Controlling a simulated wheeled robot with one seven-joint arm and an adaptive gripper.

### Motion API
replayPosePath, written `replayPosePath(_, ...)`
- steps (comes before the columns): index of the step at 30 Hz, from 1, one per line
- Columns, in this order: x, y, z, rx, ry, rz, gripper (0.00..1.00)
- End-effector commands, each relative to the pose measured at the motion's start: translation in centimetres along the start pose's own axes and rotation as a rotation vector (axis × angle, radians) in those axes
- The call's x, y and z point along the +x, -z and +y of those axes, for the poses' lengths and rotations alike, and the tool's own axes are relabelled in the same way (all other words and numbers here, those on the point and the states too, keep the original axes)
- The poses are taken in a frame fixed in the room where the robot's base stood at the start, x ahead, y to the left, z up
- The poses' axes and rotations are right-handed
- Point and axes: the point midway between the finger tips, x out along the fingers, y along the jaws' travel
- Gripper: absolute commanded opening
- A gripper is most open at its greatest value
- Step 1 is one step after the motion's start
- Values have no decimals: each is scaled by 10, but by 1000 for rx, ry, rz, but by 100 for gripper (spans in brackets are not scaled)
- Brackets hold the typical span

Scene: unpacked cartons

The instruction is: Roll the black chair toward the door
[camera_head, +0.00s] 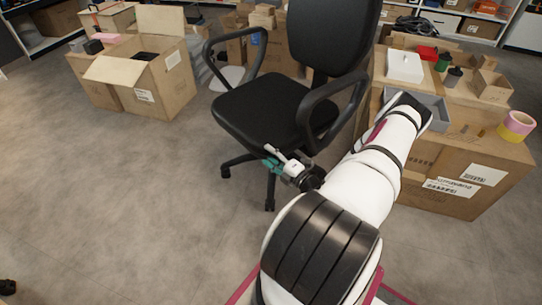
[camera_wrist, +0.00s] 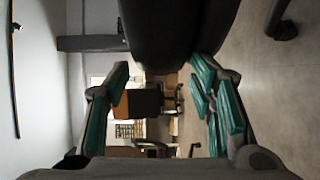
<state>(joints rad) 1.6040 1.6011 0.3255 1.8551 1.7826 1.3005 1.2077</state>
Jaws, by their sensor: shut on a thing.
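The black chair (camera_head: 264,105) stands upright on its castors at the centre of the head view, with a seat, backrest and two armrests. My gripper (camera_head: 276,163) is at the near lower edge of the seat, below the right armrest. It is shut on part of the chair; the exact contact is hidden. In the wrist view, the teal-padded fingers of my gripper (camera_wrist: 164,88) stand apart, and a dark part of the chair (camera_wrist: 180,28) fills the top between and beyond them. I cannot make out a door in either view.
An open carton (camera_head: 150,80) stands at the left. More cartons and shelves stand behind. The grey floor (camera_head: 110,210) at the left front is clear.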

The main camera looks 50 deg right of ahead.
Motion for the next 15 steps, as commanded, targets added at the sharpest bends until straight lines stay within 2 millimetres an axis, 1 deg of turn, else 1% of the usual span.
replayPosePath(3, -2, 2, -2, 3, 6, 3, 0)
replayPosePath(4, -2, 2, -2, 3, 6, 3, 56)
replayPosePath(5, -2, 2, -2, 3, 5, 3, 63)
replayPosePath(6, -2, 2, -2, 2, 5, 2, 72)
replayPosePath(15, -1, 0, -1, 0, 2, 0, 73)
